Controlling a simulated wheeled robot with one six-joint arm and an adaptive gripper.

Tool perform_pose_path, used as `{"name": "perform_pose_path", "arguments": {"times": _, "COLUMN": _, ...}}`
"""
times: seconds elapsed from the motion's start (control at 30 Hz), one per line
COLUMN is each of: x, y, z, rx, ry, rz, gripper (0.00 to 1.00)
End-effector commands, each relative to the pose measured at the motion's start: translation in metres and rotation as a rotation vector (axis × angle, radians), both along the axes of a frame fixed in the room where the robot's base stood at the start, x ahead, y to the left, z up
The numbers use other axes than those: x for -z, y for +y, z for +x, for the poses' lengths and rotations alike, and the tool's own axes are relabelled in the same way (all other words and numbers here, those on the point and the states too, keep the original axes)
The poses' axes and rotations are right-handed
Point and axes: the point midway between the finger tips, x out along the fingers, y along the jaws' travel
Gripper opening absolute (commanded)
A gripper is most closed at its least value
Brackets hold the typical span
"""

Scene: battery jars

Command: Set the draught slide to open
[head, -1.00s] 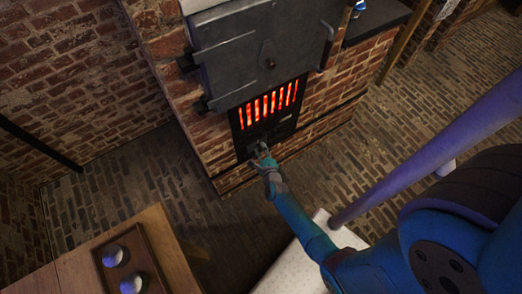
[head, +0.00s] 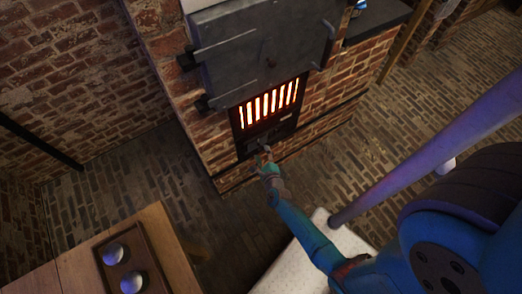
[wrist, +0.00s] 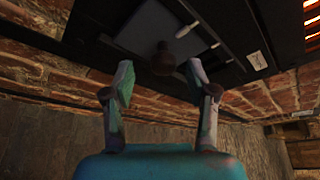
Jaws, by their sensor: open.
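The draught slide is a grey plate (wrist: 146,30) with a dark round knob (wrist: 163,60), set in a dark frame below the fire grate. In the head view the dark slide panel (head: 280,131) sits low on the brick furnace, partly hidden by my gripper. My gripper (head: 264,149) is in front of the panel. In the wrist view my gripper (wrist: 160,76) is open, with the knob showing between and slightly beyond its fingertips. I see no finger clearly touching the knob. A small pale peg (wrist: 186,30) shows beside the plate.
The grate (head: 268,103) glows bright orange-yellow above the slide. A heavy grey furnace door (head: 262,50) is above it. A pale label (wrist: 257,60) is on the frame. Brick floor around is clear.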

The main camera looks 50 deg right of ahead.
Motion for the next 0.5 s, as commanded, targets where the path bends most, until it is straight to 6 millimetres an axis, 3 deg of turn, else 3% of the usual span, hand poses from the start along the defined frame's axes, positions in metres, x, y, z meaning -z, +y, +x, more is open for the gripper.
{"name": "perform_pose_path", "arguments": {"times": 0.3, "x": -0.015, "y": 0.032, "z": -0.047, "rx": -0.005, "ry": 0.002, "rz": 0.0, "gripper": 0.57}}
{"name": "perform_pose_path", "arguments": {"times": 0.5, "x": -0.022, "y": 0.043, "z": -0.066, "rx": -0.003, "ry": 0.001, "rz": -0.001, "gripper": 0.57}}
